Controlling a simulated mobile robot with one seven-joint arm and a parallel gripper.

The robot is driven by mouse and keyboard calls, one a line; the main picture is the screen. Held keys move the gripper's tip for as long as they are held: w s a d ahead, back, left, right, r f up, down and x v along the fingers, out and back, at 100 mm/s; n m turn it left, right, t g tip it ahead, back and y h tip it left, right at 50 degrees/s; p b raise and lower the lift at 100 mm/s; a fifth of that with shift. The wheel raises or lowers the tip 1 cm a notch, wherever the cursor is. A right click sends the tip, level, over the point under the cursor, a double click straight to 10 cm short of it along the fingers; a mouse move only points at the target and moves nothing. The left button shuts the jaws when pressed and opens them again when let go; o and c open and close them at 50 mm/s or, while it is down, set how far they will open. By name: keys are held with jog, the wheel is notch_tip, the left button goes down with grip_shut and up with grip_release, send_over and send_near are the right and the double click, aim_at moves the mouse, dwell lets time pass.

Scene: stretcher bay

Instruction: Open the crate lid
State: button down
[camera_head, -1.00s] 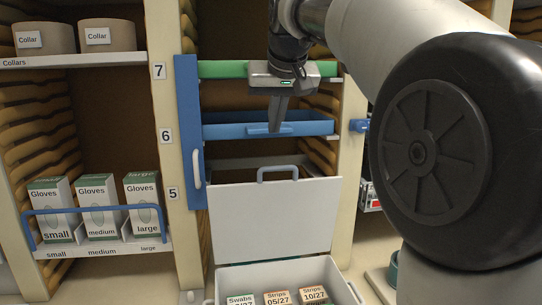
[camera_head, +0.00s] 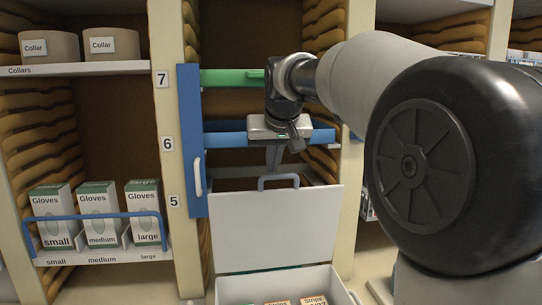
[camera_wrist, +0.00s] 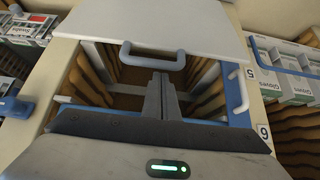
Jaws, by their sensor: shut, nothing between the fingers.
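The white crate lid (camera_head: 275,228) stands raised, nearly upright, at the back of the grey crate (camera_head: 228,285). A grey-blue loop handle (camera_head: 278,178) sits on its top edge. The crate holds several labelled packs, partly cut off by the lower picture edge. My gripper (camera_head: 274,165) points down, just above and behind the lid handle, its fingers together and empty. In the wrist view the shut fingertips (camera_wrist: 160,78) lie close to the handle (camera_wrist: 153,60), in front of the lid (camera_wrist: 170,25). I cannot tell whether they touch it.
A blue drawer (camera_head: 225,139) and a green one (camera_head: 228,77) fill the slots above the crate. A blue door with a white handle (camera_head: 197,177) stands at the left post. Glove boxes (camera_head: 97,212) stand on the left shelf.

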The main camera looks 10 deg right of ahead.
jog(key=shift+s+f, duration=0.15)
jog(key=shift+f, duration=0.05)
jog(key=shift+s+f+b, duration=0.4)
jog(key=shift+b, duration=0.7)
jog(key=s+f+t+b, duration=0.1)
jog(key=s+t+b, duration=0.2)
jog(key=s+b, duration=0.5)
jog(key=b, duration=0.4)
jog(key=shift+s+f, duration=0.3)
jog(key=shift+f, duration=0.05)
jog(key=shift+r, duration=0.1)
